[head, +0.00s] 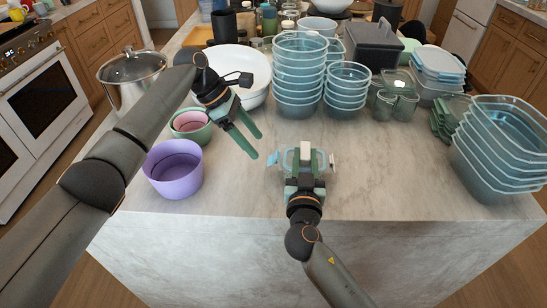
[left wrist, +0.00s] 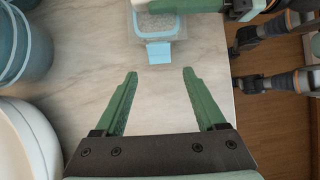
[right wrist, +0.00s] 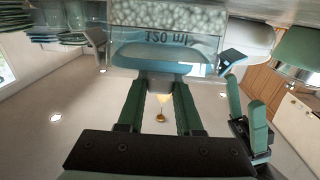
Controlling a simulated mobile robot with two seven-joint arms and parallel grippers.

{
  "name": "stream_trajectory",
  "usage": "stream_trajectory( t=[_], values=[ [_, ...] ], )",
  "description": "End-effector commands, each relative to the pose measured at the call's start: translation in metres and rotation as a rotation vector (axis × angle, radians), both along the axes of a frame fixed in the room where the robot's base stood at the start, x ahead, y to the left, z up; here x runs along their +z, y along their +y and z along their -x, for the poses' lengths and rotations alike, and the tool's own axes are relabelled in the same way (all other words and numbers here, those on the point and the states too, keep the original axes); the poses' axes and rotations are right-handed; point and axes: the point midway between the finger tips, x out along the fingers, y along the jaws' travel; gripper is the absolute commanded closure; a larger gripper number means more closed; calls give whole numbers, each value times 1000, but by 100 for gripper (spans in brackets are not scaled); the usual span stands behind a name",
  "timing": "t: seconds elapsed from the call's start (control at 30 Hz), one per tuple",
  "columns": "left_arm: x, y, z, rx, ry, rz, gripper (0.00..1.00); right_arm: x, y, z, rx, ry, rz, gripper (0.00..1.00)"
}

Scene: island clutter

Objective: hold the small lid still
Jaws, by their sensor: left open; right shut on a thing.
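The small lid (head: 290,157), clear with a light-blue rim and side tabs, is near the island's front edge in the head view. A speckled box marked 120 ml (right wrist: 165,18) is with it; how lid and box meet is unclear. In the left wrist view a blue tab of the lid (left wrist: 159,53) points toward my left gripper. My right gripper (head: 305,180) is shut on the lid's near side, seen in the right wrist view (right wrist: 160,58). My left gripper (head: 257,147) is open and empty, its fingertips just left of the lid, apart from the tab.
A purple bowl (head: 173,175) and nested green and pink bowls (head: 190,124) stand left. Stacked clear containers (head: 298,75) stand behind, more (head: 490,155) at right. A white bowl (head: 235,62) is behind my left gripper. Marble (head: 390,180) right of the lid is clear.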

Motion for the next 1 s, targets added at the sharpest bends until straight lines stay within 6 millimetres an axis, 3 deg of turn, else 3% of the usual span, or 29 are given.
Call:
stream_trajectory(
  t=[0.33,0.8,1.0],
  values=[
    [-38,-23,1,0,1,0,28,-1,0,0,0,3,0,100],
    [-48,-29,1,0,0,-1,28,-1,0,0,0,3,0,100],
    [-48,-29,1,0,0,-1,48,-2,0,0,0,3,0,100]
  ],
)
